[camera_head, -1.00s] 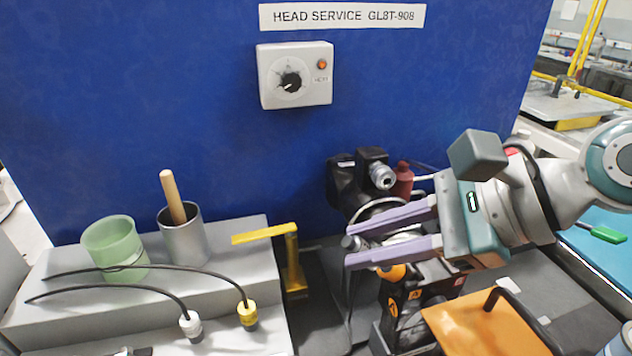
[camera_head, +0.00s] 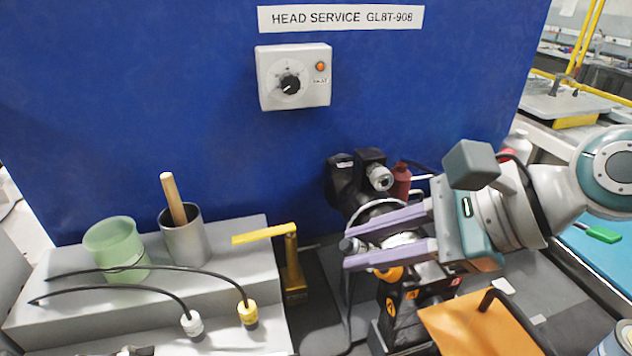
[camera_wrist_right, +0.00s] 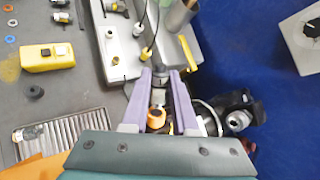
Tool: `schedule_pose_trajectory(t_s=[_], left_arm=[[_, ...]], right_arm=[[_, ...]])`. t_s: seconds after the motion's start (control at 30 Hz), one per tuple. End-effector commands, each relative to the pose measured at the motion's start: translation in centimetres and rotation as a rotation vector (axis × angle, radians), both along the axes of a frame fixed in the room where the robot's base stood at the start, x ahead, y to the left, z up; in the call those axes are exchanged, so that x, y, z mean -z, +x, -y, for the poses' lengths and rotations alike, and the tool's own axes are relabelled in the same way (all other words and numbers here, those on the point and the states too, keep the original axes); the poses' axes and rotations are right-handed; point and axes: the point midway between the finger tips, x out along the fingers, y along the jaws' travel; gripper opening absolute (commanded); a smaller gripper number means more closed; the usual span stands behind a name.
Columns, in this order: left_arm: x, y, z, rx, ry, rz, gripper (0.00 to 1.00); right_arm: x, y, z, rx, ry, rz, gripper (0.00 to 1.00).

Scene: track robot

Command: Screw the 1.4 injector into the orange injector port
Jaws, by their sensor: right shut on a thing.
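My right gripper (camera_head: 347,254) comes in from the right over the dark print-head assembly (camera_head: 368,204). Its purple fingers are shut on a small grey metal fitting (camera_head: 350,244), which I take for the injector; it also shows between the fingertips in the wrist view (camera_wrist_right: 160,78). The fingers hide much of it, and I cannot read its size. The orange port (camera_head: 390,273) sits just below the lower finger. In the wrist view the orange port (camera_wrist_right: 157,118) lies between the fingers, nearer the palm. I cannot tell whether fitting and port touch. My left gripper is out of view.
A grey stepped block (camera_head: 130,300) at left carries a green cup (camera_head: 115,245), a metal cup (camera_head: 185,240) with a wooden handle, and two cabled plugs. A yellow bracket (camera_head: 292,262) stands close left of the fingertips. The blue wall (camera_head: 150,110) is behind.

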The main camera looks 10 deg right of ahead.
Motion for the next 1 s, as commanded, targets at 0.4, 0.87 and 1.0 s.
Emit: schedule_pose_trajectory(t_s=[0.4, 0.87, 1.0], left_arm=[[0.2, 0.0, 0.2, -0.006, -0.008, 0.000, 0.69], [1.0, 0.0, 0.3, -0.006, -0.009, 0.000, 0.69], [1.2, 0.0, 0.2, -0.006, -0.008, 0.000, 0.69]], right_arm=[[0.2, 0.0, 0.2, 0.001, 0.000, 0.001, 0.00], [1.1, 0.1, 1.0, 0.002, -0.001, -0.001, 0.00], [1.3, 0.1, 1.2, 0.001, 0.000, -0.001, 0.00]])
